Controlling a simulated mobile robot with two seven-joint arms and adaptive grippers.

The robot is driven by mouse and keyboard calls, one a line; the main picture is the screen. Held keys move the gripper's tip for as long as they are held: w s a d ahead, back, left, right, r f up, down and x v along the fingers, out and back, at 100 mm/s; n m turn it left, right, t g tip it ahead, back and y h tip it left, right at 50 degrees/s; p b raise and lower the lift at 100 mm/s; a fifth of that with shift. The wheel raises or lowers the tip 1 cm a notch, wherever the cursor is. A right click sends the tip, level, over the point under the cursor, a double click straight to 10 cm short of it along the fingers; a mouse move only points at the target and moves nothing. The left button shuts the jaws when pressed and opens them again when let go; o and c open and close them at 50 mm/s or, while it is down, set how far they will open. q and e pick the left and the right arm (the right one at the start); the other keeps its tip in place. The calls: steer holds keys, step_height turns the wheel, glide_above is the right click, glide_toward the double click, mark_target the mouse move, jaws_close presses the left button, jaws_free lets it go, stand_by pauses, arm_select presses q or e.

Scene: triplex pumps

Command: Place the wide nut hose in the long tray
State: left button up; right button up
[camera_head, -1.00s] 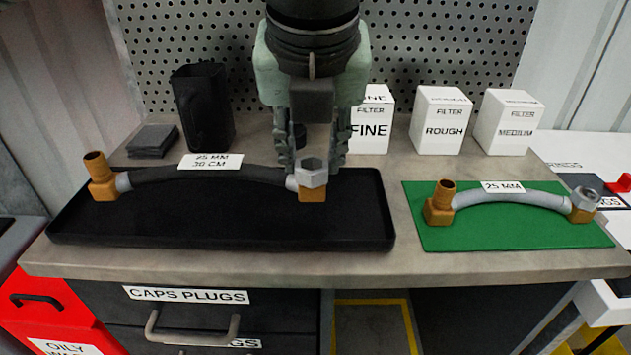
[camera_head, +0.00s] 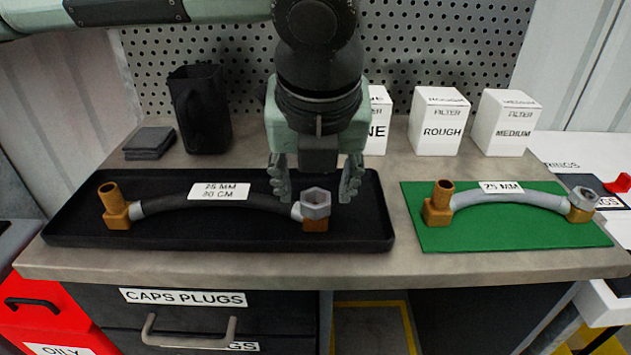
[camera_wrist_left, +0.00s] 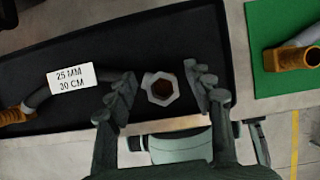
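The wide nut hose (camera_head: 240,200) is dark, with a label reading 25 MM 30 CM, a brass elbow at its left end and a grey hex nut at its right end. It lies in the long black tray (camera_head: 150,239). In the left wrist view the nut (camera_wrist_left: 160,89) sits between the fingers. My left gripper (camera_head: 315,186) is open, its fingers spread on either side of the nut end and apart from it. It also shows in the left wrist view (camera_wrist_left: 168,97). My right gripper is in neither view.
A green mat (camera_head: 500,233) to the right holds a grey hose (camera_head: 510,197) labelled 25 MM. White filter boxes (camera_head: 440,122), a black jug (camera_head: 202,110) and dark square pads (camera_head: 150,143) stand behind. Bare worktop lies between tray and mat.

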arm_select(q)
steer(key=shift+r, duration=0.25)
steer(key=v, duration=0.4)
steer(key=shift+r+p, duration=0.15)
steer(key=shift+p, duration=0.15)
steer(key=v, duration=0.7)
steer(key=shift+s+p, duration=0.2)
steer(key=shift+p, duration=0.1)
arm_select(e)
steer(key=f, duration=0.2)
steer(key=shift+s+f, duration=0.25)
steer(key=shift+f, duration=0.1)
arm_select(q)
steer(key=shift+r, duration=0.1)
